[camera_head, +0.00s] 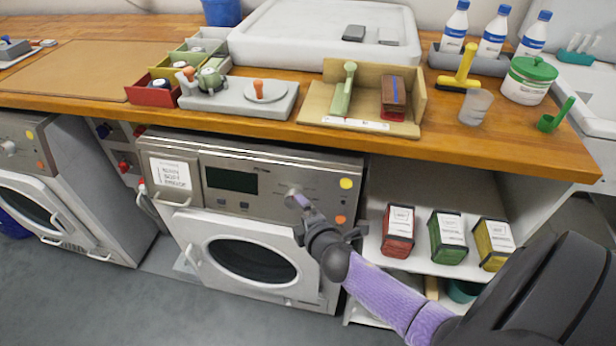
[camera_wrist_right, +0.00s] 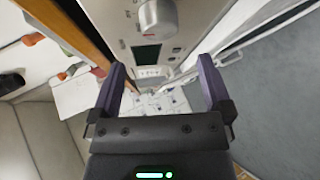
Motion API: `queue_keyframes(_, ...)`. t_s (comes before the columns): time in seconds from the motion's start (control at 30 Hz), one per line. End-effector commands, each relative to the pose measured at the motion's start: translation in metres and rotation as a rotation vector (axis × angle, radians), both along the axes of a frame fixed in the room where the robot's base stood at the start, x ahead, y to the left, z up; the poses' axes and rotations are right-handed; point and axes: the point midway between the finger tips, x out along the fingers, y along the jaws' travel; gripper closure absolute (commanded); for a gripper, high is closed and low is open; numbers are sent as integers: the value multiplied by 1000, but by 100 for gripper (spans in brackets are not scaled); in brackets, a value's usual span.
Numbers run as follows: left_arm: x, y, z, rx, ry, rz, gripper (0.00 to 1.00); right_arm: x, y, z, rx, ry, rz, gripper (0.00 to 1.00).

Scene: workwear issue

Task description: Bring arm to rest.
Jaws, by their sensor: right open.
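My right arm reaches in from the lower right in the head view. Its gripper (camera_head: 298,203) is in front of the washing machine's control panel (camera_head: 262,186), close to the round dial (camera_head: 292,194). In the right wrist view, the gripper (camera_wrist_right: 160,88) has its two purple fingers spread apart with nothing between them. The dial (camera_wrist_right: 158,18) shows ahead of the fingers, apart from them. My left gripper is in neither view.
The wooden counter (camera_head: 450,136) runs above the machine (camera_head: 335,290). It carries a wooden stand (camera_head: 315,106), a clear cup (camera_head: 476,106) and a white tub (camera_head: 527,82). Red (camera_head: 398,232), green (camera_head: 447,238) and yellow (camera_head: 493,244) packages stand on the shelf at right. Grey floor (camera_head: 90,310) is clear in front.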

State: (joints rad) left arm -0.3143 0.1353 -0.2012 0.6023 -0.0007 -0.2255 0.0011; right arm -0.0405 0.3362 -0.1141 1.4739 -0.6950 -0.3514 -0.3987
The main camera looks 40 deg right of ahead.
Motion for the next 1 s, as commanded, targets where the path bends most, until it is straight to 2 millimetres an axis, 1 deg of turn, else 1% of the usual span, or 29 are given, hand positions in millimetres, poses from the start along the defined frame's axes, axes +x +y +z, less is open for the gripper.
queue_keyframes(0.03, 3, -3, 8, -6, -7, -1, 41, -9, 3, 8, 3, -1, 0, 0)
queue_keyframes(0.1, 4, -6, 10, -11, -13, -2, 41, -18, 5, 10, 2, 0, -1, 0)
queue_keyframes(0.2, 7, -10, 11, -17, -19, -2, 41, -24, 6, 11, 0, 0, 0, 0)
queue_keyframes(0.4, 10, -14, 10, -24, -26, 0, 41, -24, 6, 10, 0, 0, 0, 0)
queue_keyframes(0.6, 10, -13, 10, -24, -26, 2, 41, -24, 6, 10, 1, 1, 0, 0)
queue_keyframes(0.67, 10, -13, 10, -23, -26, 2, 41, -28, 7, 2, 19, 19, -7, 0)
queue_keyframes(0.7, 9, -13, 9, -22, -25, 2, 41, -36, 7, -12, 54, 53, -22, 0)
queue_keyframes(0.77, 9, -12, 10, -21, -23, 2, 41, -57, 11, -46, 145, 137, -65, 0)
queue_keyframes(0.8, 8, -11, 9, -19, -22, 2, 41, -80, 14, -76, 226, 214, -111, 0)
queue_keyframes(0.83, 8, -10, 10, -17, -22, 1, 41, -100, 18, -100, 294, 277, -156, 0)
queue_keyframes(0.87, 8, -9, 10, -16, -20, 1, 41, -124, 22, -123, 362, 342, -208, 0)
queue_keyframes(0.9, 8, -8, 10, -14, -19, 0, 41, -157, 28, -150, 449, 425, -285, 0)
queue_keyframes(0.97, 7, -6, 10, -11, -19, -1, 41, -211, 39, -183, 562, 542, -411, 0)
queue_keyframes(1.0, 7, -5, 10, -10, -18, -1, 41, -245, 45, -200, 626, 609, -499, 0)
